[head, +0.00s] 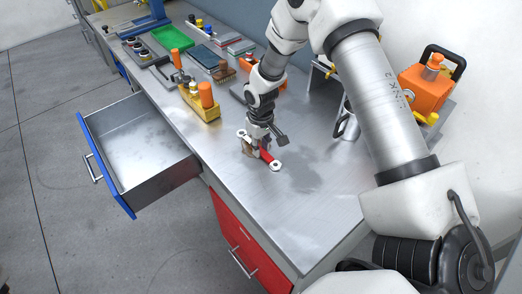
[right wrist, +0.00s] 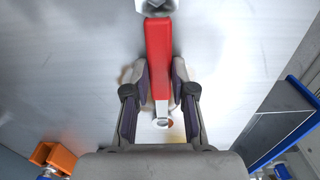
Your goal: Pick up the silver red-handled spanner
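The silver red-handled spanner (head: 269,157) lies on the metal bench top near its front edge, slanting down to the right. In the right wrist view its red handle (right wrist: 158,55) runs lengthwise between the fingers, with one silver end at the top and a ring end lower down. My right gripper (head: 257,147) is down at the spanner, pointing downward. In the right wrist view my right gripper (right wrist: 159,72) has a finger close against each side of the handle and looks shut on it. No lift off the bench is clear. My left gripper is not in view.
An open drawer (head: 143,148) juts out at the left. A yellow holder with orange-handled tools (head: 205,108) stands left of the spanner. A green tray (head: 171,41) and other tools fill the back. An orange box (head: 427,91) stands at right. Bench around the spanner is clear.

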